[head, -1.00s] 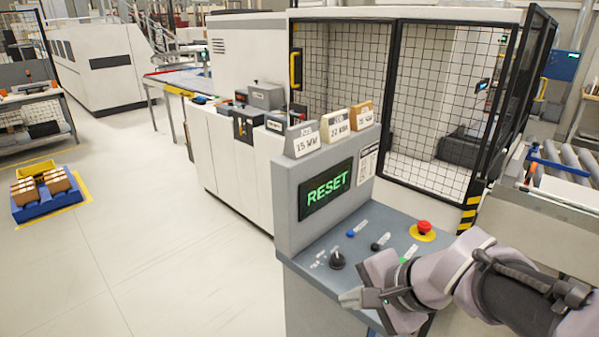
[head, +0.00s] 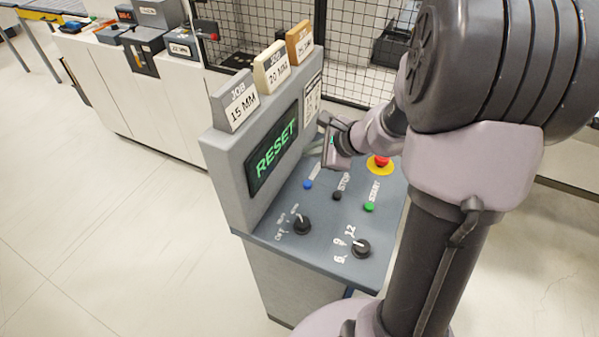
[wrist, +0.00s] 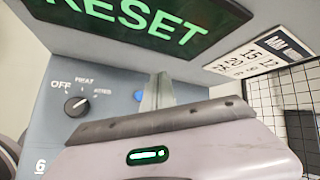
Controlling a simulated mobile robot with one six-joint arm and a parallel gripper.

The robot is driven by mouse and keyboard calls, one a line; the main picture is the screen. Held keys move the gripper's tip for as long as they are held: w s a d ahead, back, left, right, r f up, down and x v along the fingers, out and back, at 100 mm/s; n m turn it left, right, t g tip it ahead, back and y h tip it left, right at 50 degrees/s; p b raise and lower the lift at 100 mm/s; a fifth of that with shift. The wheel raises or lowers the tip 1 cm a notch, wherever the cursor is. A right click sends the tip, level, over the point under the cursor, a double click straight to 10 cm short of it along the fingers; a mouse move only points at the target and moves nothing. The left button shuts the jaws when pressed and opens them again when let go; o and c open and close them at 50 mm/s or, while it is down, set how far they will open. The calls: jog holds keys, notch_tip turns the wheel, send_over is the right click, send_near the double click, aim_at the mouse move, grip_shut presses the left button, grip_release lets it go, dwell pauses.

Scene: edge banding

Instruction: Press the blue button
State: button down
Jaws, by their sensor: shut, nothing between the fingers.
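The blue button (head: 308,185) is a small round knob on the grey-blue control panel, at the left of a row with a black button (head: 337,195) and a green button (head: 369,207). It also shows in the wrist view (wrist: 139,96), just left of my fingers and partly hidden by them. My gripper (wrist: 160,82) is shut and empty. In the head view it is at the back of the panel, above and to the right of the blue button. I see no contact; the exact gap cannot be told.
A RESET screen (head: 273,152) stands upright behind the buttons, with job cards (head: 270,68) on top. A red emergency button (head: 381,161) on yellow is at the back right. Two black rotary knobs (head: 302,225) (head: 360,248) sit at the front.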

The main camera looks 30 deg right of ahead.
jog(key=b, duration=0.6)
send_over(310, 185)
notch_tip(310, 185, down, 8)
jog(key=shift+r, duration=0.1)
jog(key=shift+f+b, duration=0.5)
jog(key=shift+b, duration=0.2)
dwell(1.2)
jog(key=shift+f+b, duration=0.45)
jog(key=shift+b, duration=0.2)
jog(key=shift+f+b, duration=0.45)
jog(key=shift+b, duration=0.05)
dwell(0.4)
jog(key=shift+r, duration=0.15)
jog(key=shift+r+p, duration=0.65)
jog(key=shift+r, duration=0.15)
